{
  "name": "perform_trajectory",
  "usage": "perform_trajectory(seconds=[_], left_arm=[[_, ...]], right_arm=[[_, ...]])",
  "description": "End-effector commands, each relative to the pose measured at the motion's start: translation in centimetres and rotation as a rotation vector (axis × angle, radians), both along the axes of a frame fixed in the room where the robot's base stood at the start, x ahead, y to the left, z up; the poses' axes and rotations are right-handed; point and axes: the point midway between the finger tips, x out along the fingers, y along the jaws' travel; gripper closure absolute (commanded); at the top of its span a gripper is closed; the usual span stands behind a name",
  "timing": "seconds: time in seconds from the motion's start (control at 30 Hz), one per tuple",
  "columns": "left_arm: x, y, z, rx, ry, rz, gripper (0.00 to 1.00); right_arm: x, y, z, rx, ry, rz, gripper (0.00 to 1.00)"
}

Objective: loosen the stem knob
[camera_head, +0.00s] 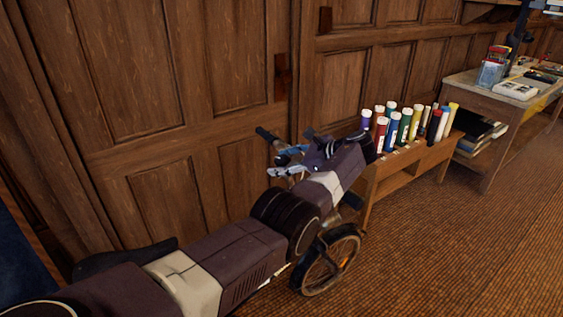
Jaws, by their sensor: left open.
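A bicycle stands behind my left arm, near the panelled wall. Its black handlebar grip (267,134) shows above my gripper, and its front wheel (331,261) shows below my arm. My left arm reaches in from the lower left and bends back at the wrist. My left gripper (284,163) is open, with its grey fingers pointing left beside the handlebar area. I cannot make out the stem knob; the arm and gripper hide most of the stem. Whether the fingers touch the bicycle I cannot tell. My right gripper is not in view.
A low wooden rack (407,172) with several coloured tubes stands right of my wrist. A table (483,91) with papers and books is at the far right. The wood-panelled wall (150,65) is close behind the bicycle. The brown carpet (460,250) at the lower right is clear.

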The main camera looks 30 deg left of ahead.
Motion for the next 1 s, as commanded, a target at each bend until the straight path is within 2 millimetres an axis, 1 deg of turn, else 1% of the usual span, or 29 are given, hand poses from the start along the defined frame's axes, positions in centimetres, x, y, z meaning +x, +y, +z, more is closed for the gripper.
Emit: perform_trajectory(seconds=[0.07, 0.17, 0.27, 0.5, 0.6, 0.7, 0.8, 1.0], left_arm=[[0.0, -0.3, 0.1, -0.001, 0.0, -0.002, 0.51], [0.1, -1.3, 0.6, 0.0, 0.0, -0.002, 0.51], [0.1, -2.8, 1.5, -0.001, -0.003, -0.003, 0.51], [0.0, -7.5, 4.1, 0.0, -0.002, -0.003, 0.51], [-0.1, -8.8, 4.8, -0.001, 0.001, -0.001, 0.51], [-0.1, -9.8, 5.3, -0.001, 0.0, 0.0, 0.51], [-0.2, -10.2, 5.6, 0.001, 0.001, 0.001, 0.51], [-0.2, -10.4, 5.7, 0.001, 0.0, 0.002, 0.51]], right_arm=[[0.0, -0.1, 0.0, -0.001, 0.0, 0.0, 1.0], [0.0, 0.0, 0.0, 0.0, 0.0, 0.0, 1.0], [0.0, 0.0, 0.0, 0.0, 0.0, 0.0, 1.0], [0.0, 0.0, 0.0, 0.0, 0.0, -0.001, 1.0], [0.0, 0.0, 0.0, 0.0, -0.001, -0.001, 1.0], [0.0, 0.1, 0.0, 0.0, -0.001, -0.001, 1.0], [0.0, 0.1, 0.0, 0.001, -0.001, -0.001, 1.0], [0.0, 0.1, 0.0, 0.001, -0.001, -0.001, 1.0]])
